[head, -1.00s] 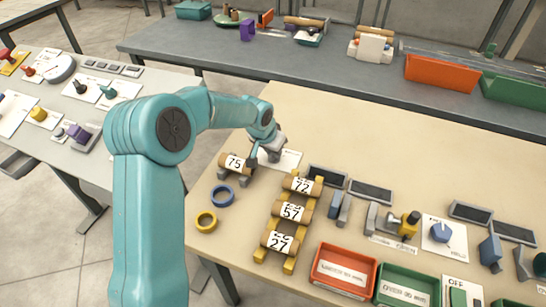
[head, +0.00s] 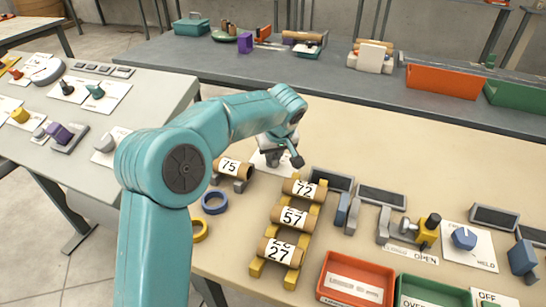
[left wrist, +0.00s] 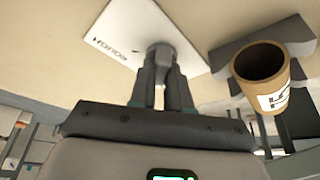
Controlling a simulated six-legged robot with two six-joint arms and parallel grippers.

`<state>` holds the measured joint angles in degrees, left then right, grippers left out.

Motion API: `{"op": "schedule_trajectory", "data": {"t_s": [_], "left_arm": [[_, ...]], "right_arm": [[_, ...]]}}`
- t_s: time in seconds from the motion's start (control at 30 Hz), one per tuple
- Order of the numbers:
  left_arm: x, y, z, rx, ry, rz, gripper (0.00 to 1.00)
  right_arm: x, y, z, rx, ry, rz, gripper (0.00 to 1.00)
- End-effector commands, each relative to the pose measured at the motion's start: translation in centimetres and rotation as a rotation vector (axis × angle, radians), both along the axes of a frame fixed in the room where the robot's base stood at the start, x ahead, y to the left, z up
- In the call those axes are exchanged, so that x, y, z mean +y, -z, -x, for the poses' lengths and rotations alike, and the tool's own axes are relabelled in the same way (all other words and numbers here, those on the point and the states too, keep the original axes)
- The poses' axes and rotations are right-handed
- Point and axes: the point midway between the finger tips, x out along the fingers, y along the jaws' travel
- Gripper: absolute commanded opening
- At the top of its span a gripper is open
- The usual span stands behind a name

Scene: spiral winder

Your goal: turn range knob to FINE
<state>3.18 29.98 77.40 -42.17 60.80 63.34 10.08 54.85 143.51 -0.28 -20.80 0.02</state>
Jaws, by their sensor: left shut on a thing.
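The range knob (left wrist: 160,54) is a small grey knob on a white plate (left wrist: 125,28) in the left wrist view. The plate carries a printed word that looks like ROUGH, seen turned in the picture; no FINE mark is readable. My left gripper (left wrist: 160,88) is shut on the knob, one finger on each side of it. In the head view my left gripper (head: 279,150) is low over the same white plate (head: 259,162), and hides most of the knob. My right gripper is not in view.
A cardboard roll marked 75 (head: 232,167) lies on a holder close beside the plate. A yellow rack (head: 256,267) with rolls 72, 57 and 27 stands in front. A dark panel (head: 332,179) is to the right.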

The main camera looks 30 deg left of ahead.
Motion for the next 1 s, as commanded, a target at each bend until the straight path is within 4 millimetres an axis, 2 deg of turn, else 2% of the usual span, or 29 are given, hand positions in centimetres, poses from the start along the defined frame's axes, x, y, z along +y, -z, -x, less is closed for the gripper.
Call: {"op": "schedule_trajectory", "data": {"t_s": [0.3, 0.83, 0.87, 0.9, 0.93, 1.0], "left_arm": [[-0.20, 0.41, 0.11, 0.011, -0.114, 0.004, 0.00], [-0.23, 0.42, 0.14, 0.013, -0.138, 0.006, 0.00], [-0.24, 0.43, 0.15, 0.013, -0.138, 0.006, 0.21], [-0.24, 0.43, 0.15, 0.013, -0.137, 0.006, 0.34], [-0.23, 0.41, 0.13, 0.013, -0.137, 0.005, 0.43], [-0.23, 0.38, 0.09, 0.011, -0.136, 0.006, 0.43]], "right_arm": [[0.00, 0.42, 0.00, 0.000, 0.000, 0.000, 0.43], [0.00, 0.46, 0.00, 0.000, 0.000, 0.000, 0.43], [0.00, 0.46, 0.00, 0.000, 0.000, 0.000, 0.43], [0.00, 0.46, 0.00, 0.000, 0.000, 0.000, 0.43], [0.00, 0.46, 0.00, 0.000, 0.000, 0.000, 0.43], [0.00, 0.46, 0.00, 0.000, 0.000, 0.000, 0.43]]}}
